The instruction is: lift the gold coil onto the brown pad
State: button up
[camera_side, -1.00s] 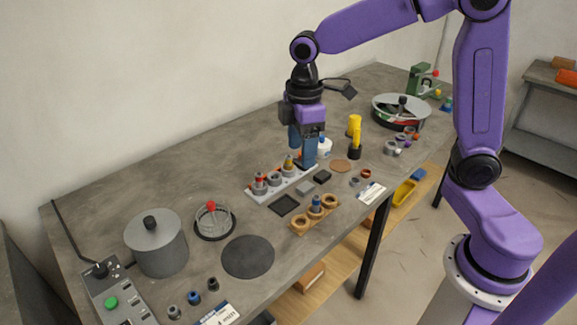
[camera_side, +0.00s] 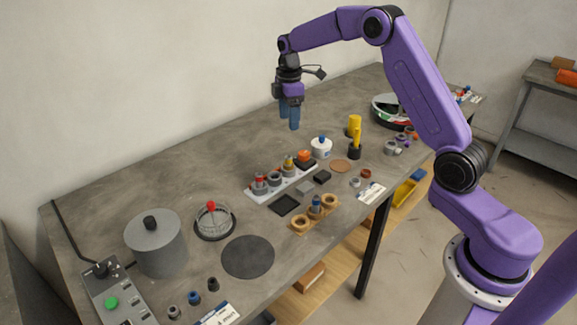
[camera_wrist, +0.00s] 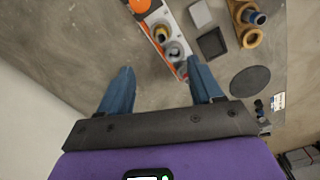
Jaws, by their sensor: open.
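The gold coil (camera_side: 289,162) appears to sit upright in the white rack, between a grey ring and an orange-topped piece. In the wrist view the coil (camera_wrist: 163,33) shows in the rack beyond my fingertips. The brown pad (camera_side: 340,166) is a flat bare disc on the bench, right of the rack. It is not identifiable in the wrist view. My gripper (camera_side: 290,117) hangs above the bench, behind and above the rack, clear of everything. In the wrist view my gripper (camera_wrist: 160,70) has its blue fingers wide apart with nothing between them.
The white rack (camera_side: 262,196) also holds grey and red-marked pieces. A white jar (camera_side: 321,147) and a yellow-and-black tool (camera_side: 354,140) stand near the pad. A dark square tray (camera_side: 284,204) and a wooden ring holder (camera_side: 313,214) lie in front. The bench's back left is clear.

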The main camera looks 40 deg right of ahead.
aim_at(289, 158)
notch_tip(289, 158, down, 15)
jog(key=shift+s+f, duration=0.1)
jog(key=c, duration=1.1)
